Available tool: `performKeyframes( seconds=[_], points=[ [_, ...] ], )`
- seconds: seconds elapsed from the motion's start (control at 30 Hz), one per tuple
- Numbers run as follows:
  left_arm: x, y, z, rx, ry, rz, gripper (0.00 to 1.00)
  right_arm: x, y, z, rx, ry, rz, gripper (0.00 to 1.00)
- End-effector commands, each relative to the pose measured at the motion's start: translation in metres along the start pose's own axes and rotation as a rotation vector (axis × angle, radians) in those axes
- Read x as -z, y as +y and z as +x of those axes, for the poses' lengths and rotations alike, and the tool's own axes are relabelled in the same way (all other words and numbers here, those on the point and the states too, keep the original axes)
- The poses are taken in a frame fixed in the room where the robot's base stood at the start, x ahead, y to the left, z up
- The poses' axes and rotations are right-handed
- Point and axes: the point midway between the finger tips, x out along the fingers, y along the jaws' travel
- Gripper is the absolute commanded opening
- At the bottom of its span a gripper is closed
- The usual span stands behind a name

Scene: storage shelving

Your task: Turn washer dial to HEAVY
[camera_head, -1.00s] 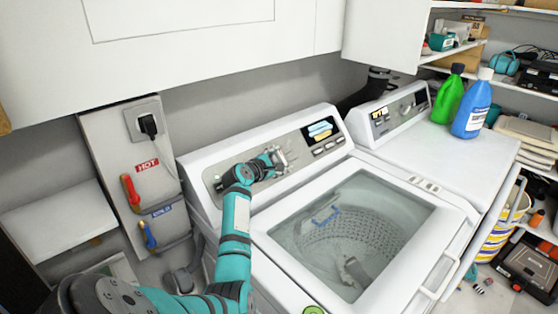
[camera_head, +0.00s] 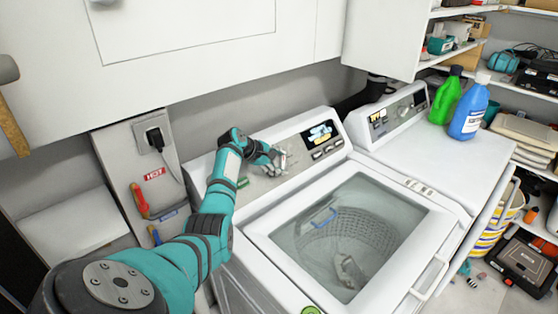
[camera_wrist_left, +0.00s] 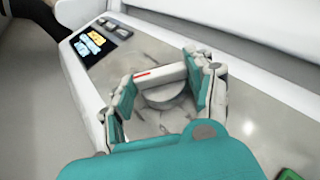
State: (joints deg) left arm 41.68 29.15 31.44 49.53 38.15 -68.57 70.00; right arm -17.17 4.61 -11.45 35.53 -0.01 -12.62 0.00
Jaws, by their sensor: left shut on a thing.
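The white washer (camera_head: 262,215) stands with its lid area showing a glass window and drum. Its control panel is at the back. My left gripper (camera_head: 277,159) is at the panel, left of the display. In the left wrist view the round grey dial (camera_wrist_left: 166,92) has a raised white bar grip with a red mark near one end. The two teal-padded fingers of my left gripper (camera_wrist_left: 164,88) stand on either side of the bar and are shut on it. The dial is mostly hidden by the gripper in the head view. The labels around it are too blurred to read. My right gripper is not in view.
The washer's display (camera_head: 320,131) and buttons are right of the dial. A second white machine (camera_head: 440,150) stands to the right, with a green bottle (camera_head: 446,97) and a blue bottle (camera_head: 470,110) on top. White cupboards (camera_head: 200,45) hang above the panel.

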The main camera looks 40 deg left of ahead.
Motion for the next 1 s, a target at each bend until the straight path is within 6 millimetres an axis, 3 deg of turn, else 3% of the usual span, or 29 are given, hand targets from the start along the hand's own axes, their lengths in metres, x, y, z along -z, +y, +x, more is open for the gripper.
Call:
performKeyframes(
  seconds=[0.73,0.77,0.9,1.0],
  points=[
    [-0.0004,0.0023,0.0003,0.086,0.000,0.041,0.23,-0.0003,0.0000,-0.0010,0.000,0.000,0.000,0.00],
    [-0.0004,0.0023,0.0003,0.086,0.000,0.041,0.59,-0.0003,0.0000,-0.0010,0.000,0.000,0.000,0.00],
    [-0.0004,0.0022,0.0003,0.086,0.000,0.040,0.77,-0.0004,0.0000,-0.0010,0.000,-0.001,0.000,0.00],
    [-0.0004,0.0020,0.0004,0.086,0.000,0.039,0.79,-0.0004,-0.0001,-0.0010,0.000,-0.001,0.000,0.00]
  ],
)
